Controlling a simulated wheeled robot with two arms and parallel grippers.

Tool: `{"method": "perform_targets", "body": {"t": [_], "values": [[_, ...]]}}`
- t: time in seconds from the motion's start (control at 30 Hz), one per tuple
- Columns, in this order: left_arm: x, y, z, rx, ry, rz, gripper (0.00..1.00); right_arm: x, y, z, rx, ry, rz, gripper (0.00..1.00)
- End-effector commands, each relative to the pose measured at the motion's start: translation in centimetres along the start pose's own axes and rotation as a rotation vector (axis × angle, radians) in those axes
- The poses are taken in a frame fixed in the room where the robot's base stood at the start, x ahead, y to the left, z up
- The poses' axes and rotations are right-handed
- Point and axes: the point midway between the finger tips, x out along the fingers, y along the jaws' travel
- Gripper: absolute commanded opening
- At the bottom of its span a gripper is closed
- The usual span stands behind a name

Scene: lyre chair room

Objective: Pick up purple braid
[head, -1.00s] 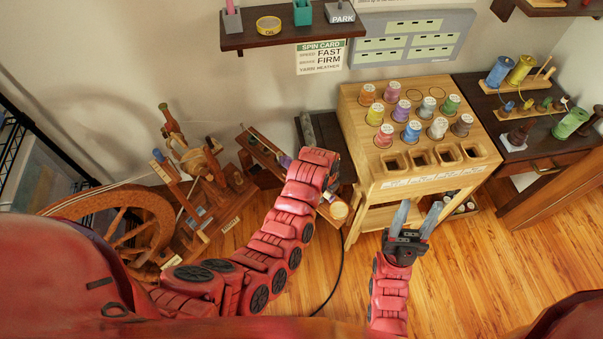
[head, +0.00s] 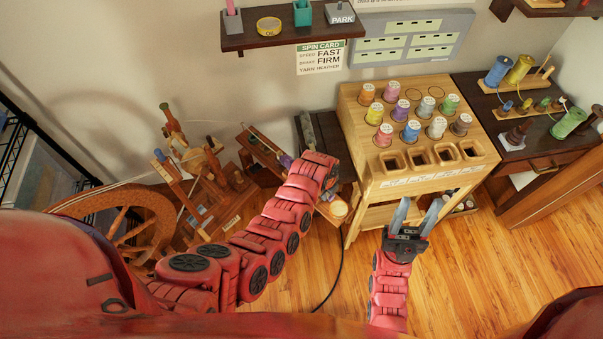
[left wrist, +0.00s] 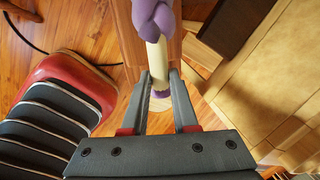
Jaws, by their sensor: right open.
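The purple braid (left wrist: 152,15) is at the top edge of the left wrist view, around a cream rod (left wrist: 157,58), and is partly cut off. In the head view a purple bit of it (head: 286,161) shows on the narrow wooden stand, just left of my left wrist. My left gripper (left wrist: 160,75) is over the rod, its fingers apart on either side of it, a little short of the braid. I cannot tell whether they touch the rod. In the head view these fingers are hidden by my arm. My right gripper (head: 418,207) is open and empty before the wooden cabinet.
The wooden cabinet (head: 400,180) with several coloured spools stands right of my left gripper. A spinning wheel (head: 125,220) stands at the left. A dark shelf (head: 290,37) hangs above. A black cable (head: 338,275) lies on the floor, which is clear at front right.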

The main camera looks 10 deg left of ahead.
Motion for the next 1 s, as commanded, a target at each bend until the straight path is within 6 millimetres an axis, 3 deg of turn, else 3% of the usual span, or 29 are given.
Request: {"method": "perform_targets", "body": {"t": [0.1,0.67,1.0], "values": [[0.0,0.0,0.0,0.0,0.0,0.0,0.0,0.0,0.0,0.0,0.0,0.0,0.0,0.5],[-0.4,-0.2,0.0,0.0,-0.001,-0.002,0.0,-0.2,0.0,0.0,0.0,0.0,0.0,0.5],[-3.4,-0.6,-0.1,-0.001,-0.002,-0.006,0.0,-1.5,-0.1,0.3,0.0,0.0,0.0,0.5]]}}
